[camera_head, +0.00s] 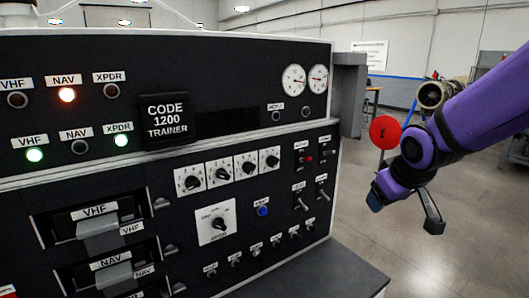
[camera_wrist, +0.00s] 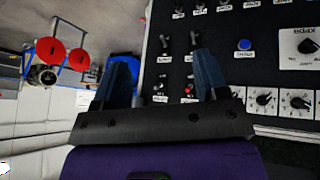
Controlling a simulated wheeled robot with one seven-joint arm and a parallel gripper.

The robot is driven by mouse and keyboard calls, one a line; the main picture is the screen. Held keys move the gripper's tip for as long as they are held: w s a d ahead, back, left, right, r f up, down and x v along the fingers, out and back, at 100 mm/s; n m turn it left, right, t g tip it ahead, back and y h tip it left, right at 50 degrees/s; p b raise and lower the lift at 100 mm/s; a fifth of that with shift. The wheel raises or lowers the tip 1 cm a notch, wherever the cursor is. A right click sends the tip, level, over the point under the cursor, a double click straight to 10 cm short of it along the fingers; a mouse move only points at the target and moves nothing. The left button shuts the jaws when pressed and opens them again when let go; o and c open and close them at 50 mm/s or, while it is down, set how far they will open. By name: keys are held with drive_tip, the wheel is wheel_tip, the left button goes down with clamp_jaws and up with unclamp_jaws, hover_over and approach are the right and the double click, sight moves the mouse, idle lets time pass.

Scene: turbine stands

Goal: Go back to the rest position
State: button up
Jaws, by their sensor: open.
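My gripper (camera_wrist: 161,68) is open, its two dark blue fingers apart with nothing between them. In the head view my purple arm reaches in from the right, and my gripper (camera_head: 376,201) hangs off the right end of the black trainer panel (camera_head: 235,85), apart from it. In the wrist view the panel (camera_wrist: 222,83) fills the right side, with the right finger in front of its toggle switches. How far the fingers are from the panel is hard to tell.
The panel carries a lit orange NAV lamp (camera_head: 67,95), green VHF (camera_head: 35,155) and XPDR (camera_head: 121,140) lamps, several knobs and a blue button (camera_head: 263,211). A turbine stand with a red disc (camera_head: 384,132) stands behind my arm. Floor (camera_head: 420,262) at the right is clear.

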drive_tip(key=s+d+r+m, duration=0.1)
drive_tip(key=s+r, duration=0.2)
drive_tip(key=s, duration=0.3)
drive_tip(key=s+d+r+m, duration=0.1)
drive_tip(key=s+r, duration=0.2)
drive_tip(key=s, duration=0.4)
drive_tip(key=s+d+r+m+g, duration=0.1)
drive_tip(key=s+d+r+m, duration=0.1)
drive_tip(key=s, duration=0.5)
drive_tip(key=shift+r, duration=0.5)
